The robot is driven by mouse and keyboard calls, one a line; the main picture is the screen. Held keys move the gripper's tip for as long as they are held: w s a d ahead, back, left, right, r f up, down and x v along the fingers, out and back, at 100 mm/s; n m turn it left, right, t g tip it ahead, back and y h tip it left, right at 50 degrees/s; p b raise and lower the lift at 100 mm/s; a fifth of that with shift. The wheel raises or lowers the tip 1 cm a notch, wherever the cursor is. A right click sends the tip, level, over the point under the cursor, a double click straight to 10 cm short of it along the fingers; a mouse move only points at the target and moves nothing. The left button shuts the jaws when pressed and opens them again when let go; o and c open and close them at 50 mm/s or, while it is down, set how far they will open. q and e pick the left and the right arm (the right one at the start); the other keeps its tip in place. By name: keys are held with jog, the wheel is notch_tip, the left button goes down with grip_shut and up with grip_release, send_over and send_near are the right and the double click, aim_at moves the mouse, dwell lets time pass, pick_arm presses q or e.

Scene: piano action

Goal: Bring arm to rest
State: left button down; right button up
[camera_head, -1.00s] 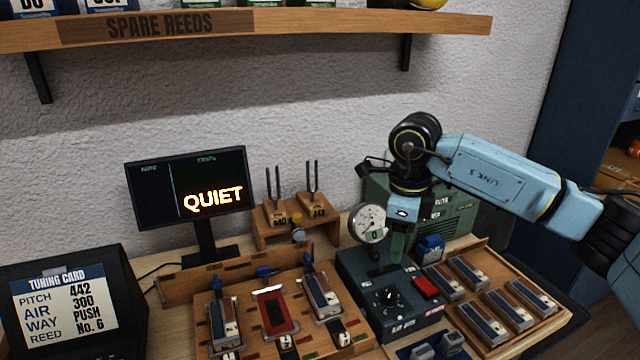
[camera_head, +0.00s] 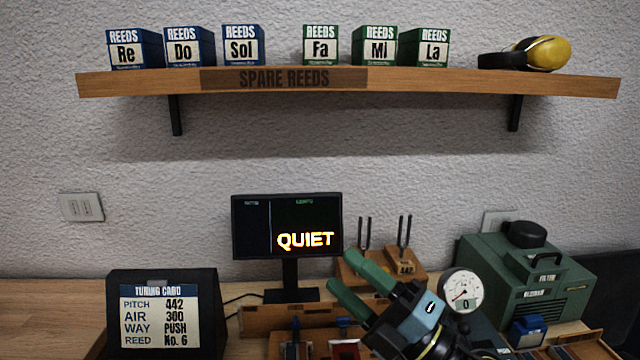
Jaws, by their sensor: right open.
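My right gripper (camera_head: 348,279) shows at the bottom centre of the head view. Its two green fingers are apart with nothing between them, pointing up and left in front of the tuning fork stand (camera_head: 407,277). The blue wrist behind it hides part of the bench. My left gripper is out of view.
A monitor (camera_head: 262,229) reads QUIET. A tuning card (camera_head: 160,316) stands at left. A round gauge (camera_head: 462,291) and a green blower box (camera_head: 524,282) are at right. Above, a wooden shelf (camera_head: 140,86) holds several reed boxes and yellow ear muffs (camera_head: 548,53).

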jog(key=s+d+f+m+t+h, duration=0.2)
jog(key=d+f+m+h, duration=1.35)
jog(key=m, duration=0.65)
jog(key=s+f+m+g+h, duration=0.1)
jog(key=s+f+g, duration=0.1)
jog(key=s+f, duration=0.1)
jog(key=s+d+f+m+g+h, duration=0.1)
jog(key=s+f+g, duration=0.1)
jog(key=s+f, duration=0.1)
jog(key=s+d+f+m+g+h, duration=0.1)
jog(key=s+f+g, duration=0.2)
jog(key=s+f, duration=0.1)
jog(key=shift+f+m+h, duration=0.25)
jog(key=shift+f+m, duration=0.15)
jog(key=shift+f, duration=0.15)
jog(key=s+f+m+g, duration=0.2)
jog(key=s+f+g, duration=0.3)
jog(key=s, duration=0.6)
notch_tip(320, 180, down, 23)
jog(key=s+g, duration=0.1)
jog(key=g, duration=0.1)
jog(key=s+d+f, duration=0.3)
jog(key=s+f, duration=1.3)
jog(key=s, duration=0.1)
jog(key=shift+f+n+g, duration=0.15)
jog(key=shift+n+g, duration=0.25)
